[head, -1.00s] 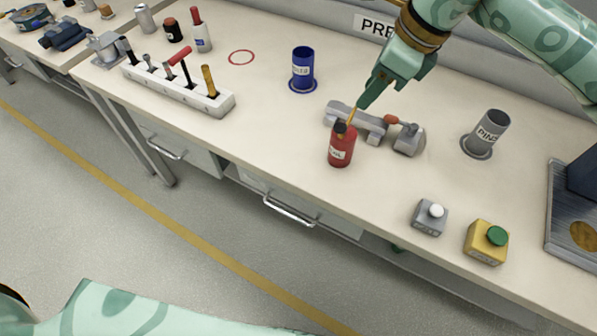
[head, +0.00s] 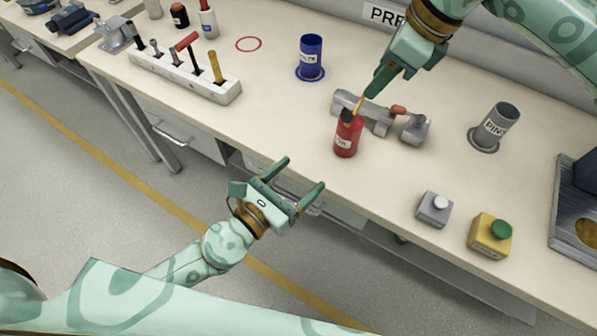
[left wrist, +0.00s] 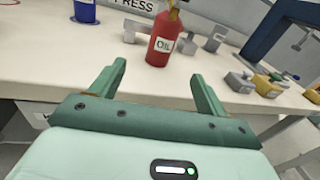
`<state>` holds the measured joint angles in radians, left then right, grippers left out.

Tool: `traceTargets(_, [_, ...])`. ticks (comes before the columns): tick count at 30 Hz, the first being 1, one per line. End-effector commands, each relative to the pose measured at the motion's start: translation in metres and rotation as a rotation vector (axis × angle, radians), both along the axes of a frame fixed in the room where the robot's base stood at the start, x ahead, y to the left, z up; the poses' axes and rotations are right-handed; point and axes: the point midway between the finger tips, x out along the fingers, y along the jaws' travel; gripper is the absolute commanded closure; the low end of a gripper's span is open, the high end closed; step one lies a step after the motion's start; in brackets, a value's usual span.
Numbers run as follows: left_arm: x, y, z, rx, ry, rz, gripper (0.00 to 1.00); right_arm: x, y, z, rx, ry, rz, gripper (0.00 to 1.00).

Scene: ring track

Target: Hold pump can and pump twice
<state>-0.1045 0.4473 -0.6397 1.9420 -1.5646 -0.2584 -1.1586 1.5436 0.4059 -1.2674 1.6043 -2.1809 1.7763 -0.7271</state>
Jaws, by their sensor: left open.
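The red pump can (head: 346,138) stands upright near the front edge of the bench, with a dark top and a thin orange piece rising from it. In the left wrist view the can (left wrist: 160,42), labelled OIL, stands beyond and between my fingers. My left gripper (head: 304,172) is open and empty in front of the bench edge, apart from the can; its two fingers also show in the left wrist view (left wrist: 152,77). My right gripper (head: 369,95) is just above the can, its tip at the orange piece. Its fingers overlap, so I cannot tell its opening or contact.
A grey fixture (head: 381,118) lies just behind the can. A blue cup (head: 310,57) and a grey cup (head: 494,127) stand further off. A tool rack (head: 184,78) is at left.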

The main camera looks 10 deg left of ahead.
Motion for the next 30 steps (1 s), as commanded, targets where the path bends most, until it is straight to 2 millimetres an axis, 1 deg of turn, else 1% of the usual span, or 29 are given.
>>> traceTargets(1, [0.001, -0.003, 0.007, 0.024, -0.032, -0.009, 0.24, 0.0, 0.0, 0.0, 0.0, 0.0, 0.0, 0.64])
traceTargets(3, [0.003, -0.006, 0.013, 0.045, -0.059, -0.014, 0.24, 0.0, 0.0, 0.0, 0.0, 0.0, 0.0, 0.64])
traceTargets(7, [0.017, -0.014, 0.015, 0.052, -0.07, -0.015, 0.24, 0.0, 0.0, 0.0, 0.0, 0.0, 0.0, 0.64])
traceTargets(11, [0.041, -0.028, 0.015, 0.05, -0.07, -0.015, 0.24, 0.0, 0.0, 0.0, 0.0, 0.0, 0.0, 0.64])
traceTargets(15, [0.07, -0.045, 0.015, 0.05, -0.068, -0.015, 0.24, 0.0, 0.0, 0.0, 0.0, 0.0, 0.0, 0.64])
traceTargets(21, [0.109, -0.067, 0.014, 0.049, -0.065, -0.015, 0.24, 0.0, 0.0, 0.0, 0.0, 0.0, 0.0, 0.64])
traceTargets(25, [0.127, -0.077, 0.014, 0.05, -0.065, -0.014, 0.24, 0.0, 0.0, 0.0, 0.0, 0.0, 0.0, 0.64])
traceTargets(30, [0.14, -0.084, 0.014, 0.05, -0.064, -0.015, 0.24, 0.0, 0.0, 0.0, 0.0, 0.0, 0.0, 0.64])
